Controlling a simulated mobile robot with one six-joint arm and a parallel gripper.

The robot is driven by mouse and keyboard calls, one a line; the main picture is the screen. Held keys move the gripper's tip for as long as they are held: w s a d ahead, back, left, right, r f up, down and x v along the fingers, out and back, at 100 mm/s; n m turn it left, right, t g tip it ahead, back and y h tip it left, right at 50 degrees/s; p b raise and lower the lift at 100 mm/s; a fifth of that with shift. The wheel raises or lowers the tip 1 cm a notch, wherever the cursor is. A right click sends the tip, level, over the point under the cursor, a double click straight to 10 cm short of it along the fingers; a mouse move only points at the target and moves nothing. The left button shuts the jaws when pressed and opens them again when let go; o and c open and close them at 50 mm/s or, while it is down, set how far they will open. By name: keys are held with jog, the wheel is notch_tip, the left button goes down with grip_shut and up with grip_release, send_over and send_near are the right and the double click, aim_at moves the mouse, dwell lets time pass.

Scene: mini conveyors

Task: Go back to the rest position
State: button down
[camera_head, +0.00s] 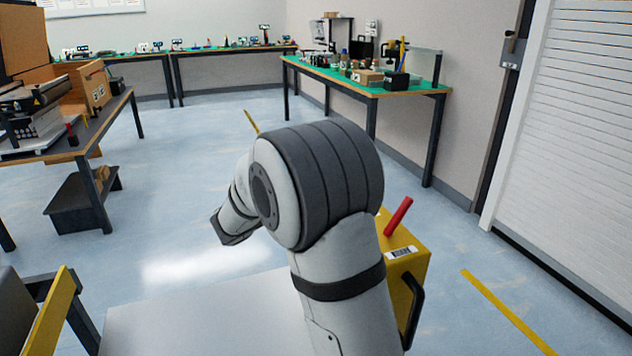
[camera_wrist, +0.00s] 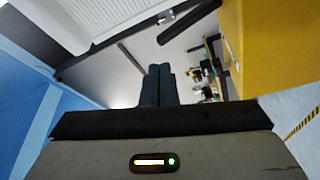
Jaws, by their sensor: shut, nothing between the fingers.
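My gripper (camera_wrist: 160,82) shows in the wrist view with its two dark fingers together, shut and empty. In the head view my arm is folded in front of the camera, and its wrist end points down and to the left; the fingers are hidden there. The wrist view is tilted, with the white shutter at the upper left and a yellow surface at the upper right. Nothing touches the fingers.
A yellow box (camera_head: 408,262) with a red handle stands right behind my arm. A green-topped workbench (camera_head: 350,78) stands at the back right, a table (camera_head: 100,115) with boxes at the left. A white shutter (camera_head: 565,130) is at the right. The floor between is clear.

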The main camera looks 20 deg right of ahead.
jog(key=s+d+r+g+y+p, duration=0.1)
jog(key=s+r+g+y+p, duration=0.25)
jog(key=s+p, duration=0.35)
jog(key=s+d+r+g+y+p, duration=0.25)
jog(key=s+y+p, duration=0.2)
jog(key=s, duration=0.45)
jog(key=s+a+r+t+y+p, duration=0.1)
jog(key=s+a+r+y+p, duration=0.2)
jog(key=s+a+y+p, duration=0.2)
jog(key=s+a+r+t+y+p, duration=0.1)
jog(key=s+a+r+y+p, duration=0.3)
jog(key=a+p, duration=0.4)
jog(key=s+y, duration=0.1)
jog(key=s, duration=0.1)
jog(key=shift+s+a+r+t, duration=0.25)
jog(key=shift+s+a+t, duration=0.05)
jog(key=shift+s+a, duration=0.05)
